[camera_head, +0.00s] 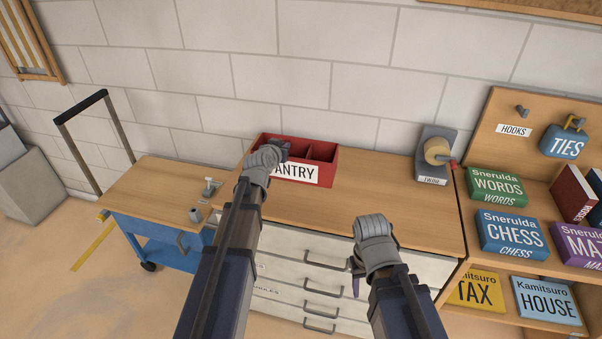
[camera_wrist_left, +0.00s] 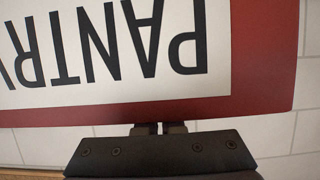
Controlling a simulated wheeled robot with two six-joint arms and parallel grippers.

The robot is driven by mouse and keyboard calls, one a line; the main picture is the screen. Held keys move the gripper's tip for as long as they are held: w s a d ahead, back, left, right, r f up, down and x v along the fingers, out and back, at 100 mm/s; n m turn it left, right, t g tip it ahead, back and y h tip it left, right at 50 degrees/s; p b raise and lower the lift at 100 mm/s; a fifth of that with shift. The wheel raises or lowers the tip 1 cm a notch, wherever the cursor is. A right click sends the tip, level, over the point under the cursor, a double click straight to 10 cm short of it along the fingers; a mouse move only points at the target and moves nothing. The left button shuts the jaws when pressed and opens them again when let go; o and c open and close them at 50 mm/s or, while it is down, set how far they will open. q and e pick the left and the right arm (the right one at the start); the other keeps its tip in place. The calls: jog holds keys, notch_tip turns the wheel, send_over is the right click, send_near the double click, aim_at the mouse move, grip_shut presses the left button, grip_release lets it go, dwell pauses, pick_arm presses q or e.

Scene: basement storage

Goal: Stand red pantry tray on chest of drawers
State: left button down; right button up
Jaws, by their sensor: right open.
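The red pantry tray (camera_head: 322,153) is an open box with dividers and a white PANTRY label on its front. It is upright at the back left of the chest of drawers (camera_head: 390,205) and appears to rest on its wooden top, though its underside is hidden. My left gripper (camera_head: 282,147) is at the tray's left front, covering part of the label. In the left wrist view its fingers (camera_wrist_left: 160,128) are close together at the edge of the tray (camera_wrist_left: 265,70), with their tips hidden behind it. My right gripper (camera_head: 357,277) is empty and open in front of the drawers.
A blue wooden-topped cart (camera_head: 150,195) stands left, and a shelf with game boxes (camera_head: 510,236) stands right. A block wall is behind.

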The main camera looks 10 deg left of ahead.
pick_arm(q)
notch_tip(320, 180, down, 5)
jog(key=b, duration=0.3)
jog(key=shift+r, duration=0.2)
jog(key=shift+b, duration=0.3)
notch_tip(320, 180, down, 4)
jog(key=b, duration=0.3)
jog(key=shift+r+b, duration=0.2)
jog(key=shift+b, duration=0.1)
jog(key=shift+f, duration=0.15)
jog(key=c, duration=1)
grip_release()
jog(key=shift+c, duration=0.2)
